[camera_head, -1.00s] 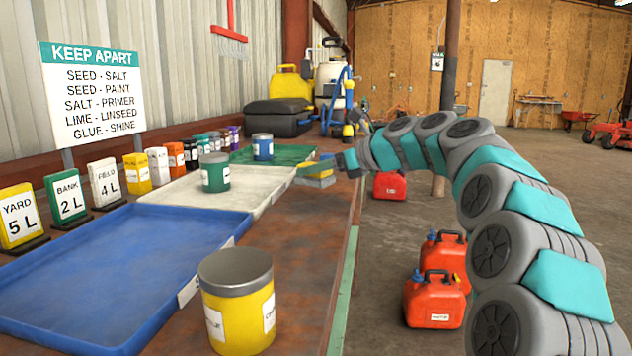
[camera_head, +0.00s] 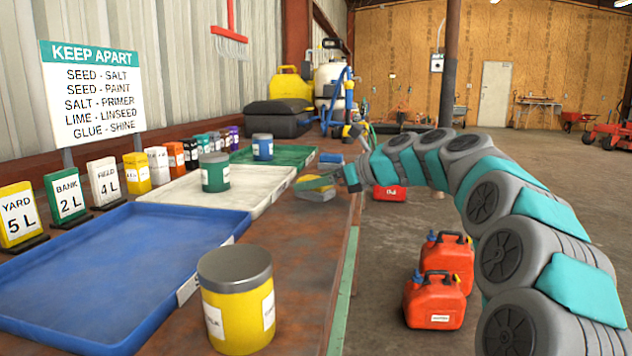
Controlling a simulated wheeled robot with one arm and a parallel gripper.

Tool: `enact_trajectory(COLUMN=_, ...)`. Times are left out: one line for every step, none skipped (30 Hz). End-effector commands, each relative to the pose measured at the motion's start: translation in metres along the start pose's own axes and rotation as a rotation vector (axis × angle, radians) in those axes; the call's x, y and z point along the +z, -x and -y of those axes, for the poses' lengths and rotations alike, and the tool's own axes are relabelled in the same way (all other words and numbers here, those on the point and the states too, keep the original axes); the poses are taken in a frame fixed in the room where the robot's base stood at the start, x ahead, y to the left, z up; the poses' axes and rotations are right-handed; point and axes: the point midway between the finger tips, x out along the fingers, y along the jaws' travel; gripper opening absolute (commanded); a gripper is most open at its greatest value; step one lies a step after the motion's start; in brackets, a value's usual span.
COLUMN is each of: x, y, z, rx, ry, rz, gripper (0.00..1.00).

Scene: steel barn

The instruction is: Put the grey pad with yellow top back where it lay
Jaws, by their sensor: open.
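The grey pad with a yellow top (camera_head: 315,193) is on the rusty bench top, near its right edge, just right of the white tray (camera_head: 262,204). The gripper is open; I cannot tell whether a finger still touches the pad. A small blue-topped block (camera_head: 330,158) sits just behind the pad.
A green tray (camera_head: 290,152) is farther back and a blue tray (camera_head: 120,265) nearer. A green can (camera_head: 215,173), a blue can (camera_head: 262,147) and a yellow can (camera_head: 238,305) stand along the bench. Red fuel cans (camera_head: 436,300) are on the floor.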

Motion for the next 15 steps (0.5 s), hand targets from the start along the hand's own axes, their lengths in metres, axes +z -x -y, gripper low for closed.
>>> enact_trajectory(x=0.000, y=0.000, z=0.000, rx=0.000, ry=0.000, rz=0.000, gripper=0.92)
enact_trajectory(x=0.000, y=0.000, z=0.000, rx=0.000, ry=0.000, rz=0.000, gripper=0.92)
enact_trajectory(x=0.000, y=0.000, z=0.000, rx=0.000, ry=0.000, rz=0.000, gripper=0.92)
enact_trajectory(x=0.000, y=0.000, z=0.000, rx=0.000, ry=0.000, rz=0.000, gripper=0.92)
enact_trajectory(x=0.000, y=0.000, z=0.000, rx=0.000, ry=0.000, rz=0.000, gripper=0.92)
enact_trajectory(x=0.001, y=0.000, z=0.000, rx=-0.001, ry=0.001, rz=0.000, gripper=0.92)
enact_trajectory(x=0.002, y=0.001, z=0.000, rx=-0.001, ry=0.001, rz=0.000, gripper=0.92)
enact_trajectory(x=0.003, y=0.004, z=0.001, rx=-0.002, ry=0.001, rz=0.001, gripper=0.92)
enact_trajectory(x=0.004, y=0.009, z=0.001, rx=-0.003, ry=0.001, rz=0.002, gripper=0.92)
enact_trajectory(x=0.004, y=0.014, z=0.001, rx=-0.003, ry=0.000, rz=0.002, gripper=0.92)
enact_trajectory(x=0.004, y=0.019, z=0.001, rx=-0.004, ry=0.000, rz=0.003, gripper=0.92)
enact_trajectory(x=0.004, y=0.026, z=0.001, rx=-0.004, ry=-0.001, rz=0.003, gripper=0.92)
enact_trajectory(x=0.004, y=0.032, z=0.001, rx=-0.004, ry=-0.001, rz=0.003, gripper=0.92)
enact_trajectory(x=0.003, y=0.038, z=0.001, rx=-0.004, ry=-0.001, rz=0.002, gripper=0.92)
enact_trajectory(x=0.003, y=0.047, z=0.001, rx=-0.004, ry=-0.001, rz=0.001, gripper=0.92)
